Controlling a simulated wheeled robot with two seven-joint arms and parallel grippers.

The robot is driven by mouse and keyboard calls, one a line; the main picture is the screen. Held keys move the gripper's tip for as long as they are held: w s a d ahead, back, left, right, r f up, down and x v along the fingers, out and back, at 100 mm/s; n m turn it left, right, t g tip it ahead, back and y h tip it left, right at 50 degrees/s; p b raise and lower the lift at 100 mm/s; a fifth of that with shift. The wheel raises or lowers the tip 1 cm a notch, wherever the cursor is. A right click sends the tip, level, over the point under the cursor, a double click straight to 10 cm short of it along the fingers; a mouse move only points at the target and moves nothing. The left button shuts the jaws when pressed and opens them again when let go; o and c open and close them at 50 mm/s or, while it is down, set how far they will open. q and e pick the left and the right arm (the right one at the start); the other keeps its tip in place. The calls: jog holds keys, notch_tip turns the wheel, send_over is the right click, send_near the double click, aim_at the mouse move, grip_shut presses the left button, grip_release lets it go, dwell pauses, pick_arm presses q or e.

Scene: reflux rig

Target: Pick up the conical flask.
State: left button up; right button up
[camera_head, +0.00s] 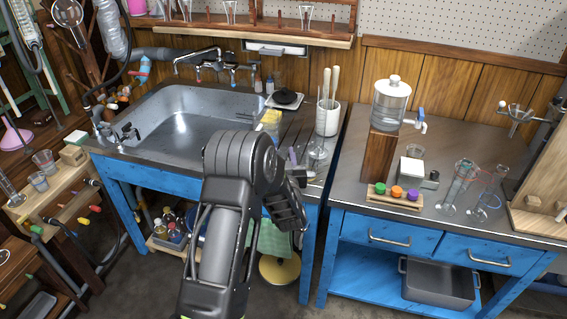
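A clear glass vessel that looks like the conical flask (318,156) stands on the dark counter to the right of the sink, just in front of the white utensil pot. It is small and see-through, so its outline is faint. My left arm reaches up from the bottom of the head view, and its wrist covers part of the counter's front edge. My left gripper (299,172) is at the flask's left side, close to it. The fingers are small and partly hidden, and I cannot tell whether they touch the glass. My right gripper is out of view.
The white pot (327,119) with utensils stands behind the flask. The sink (190,125) is to the left. A gap separates this counter from the right bench, which holds a water dispenser (390,102), a rack with coloured stoppers (396,196) and glass cylinders (456,190).

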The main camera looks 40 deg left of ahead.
pick_arm(q)
grip_shut()
notch_tip(320, 180, up, 10)
dwell(0.6)
jog(key=shift+p, duration=0.3)
notch_tip(320, 180, up, 5)
jog(key=p, duration=0.3)
dwell(0.4)
dwell(0.5)
